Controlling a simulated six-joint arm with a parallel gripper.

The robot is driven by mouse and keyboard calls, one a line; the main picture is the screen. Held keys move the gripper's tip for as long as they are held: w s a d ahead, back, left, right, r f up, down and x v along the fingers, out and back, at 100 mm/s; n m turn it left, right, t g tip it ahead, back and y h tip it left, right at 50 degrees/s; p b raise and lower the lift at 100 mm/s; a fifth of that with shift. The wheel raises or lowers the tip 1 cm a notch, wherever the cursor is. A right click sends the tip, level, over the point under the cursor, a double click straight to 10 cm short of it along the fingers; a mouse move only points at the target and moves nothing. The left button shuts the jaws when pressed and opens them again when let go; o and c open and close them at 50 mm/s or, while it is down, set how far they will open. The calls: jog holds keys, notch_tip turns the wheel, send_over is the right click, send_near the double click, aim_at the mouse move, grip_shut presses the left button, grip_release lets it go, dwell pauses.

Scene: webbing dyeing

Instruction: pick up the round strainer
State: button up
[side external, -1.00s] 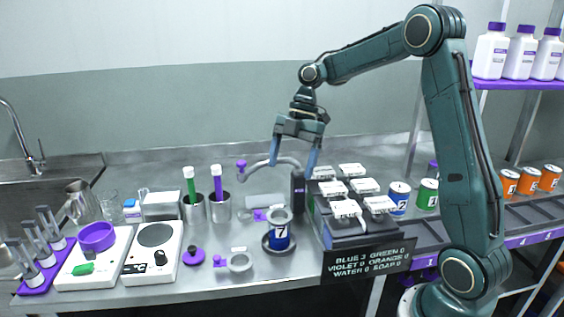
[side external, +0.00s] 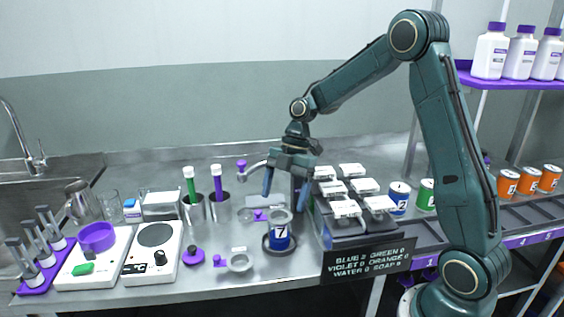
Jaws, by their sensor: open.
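A small round grey strainer-like piece (side external: 240,262) with a purple handle lies on the steel counter at the front, left of the can marked 7. Its mesh is too small to make out. My gripper (side external: 286,201) points down with its two blue fingers apart and nothing between them. It is above and behind the strainer-like piece, to its right, over the blue can marked 7 (side external: 279,237). That can stands in a dark round dish and has a grey ring or funnel at its top.
A purple-knobbed lid (side external: 194,256) and a hotplate (side external: 153,250) are on the left. Metal cups with dye tubes (side external: 219,206) stand behind. A rack with white-topped blocks (side external: 349,209) is close on the right.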

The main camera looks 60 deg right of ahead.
aim_at(278, 216)
jog(key=shift+x, duration=2.35)
jog(key=shift+w, duration=0.1)
jog(key=shift+c, duration=0.2)
jog(key=c, duration=1.1)
jog(key=shift+r, duration=0.1)
notch_tip(278, 216, up, 20)
jog(key=shift+f, duration=0.1)
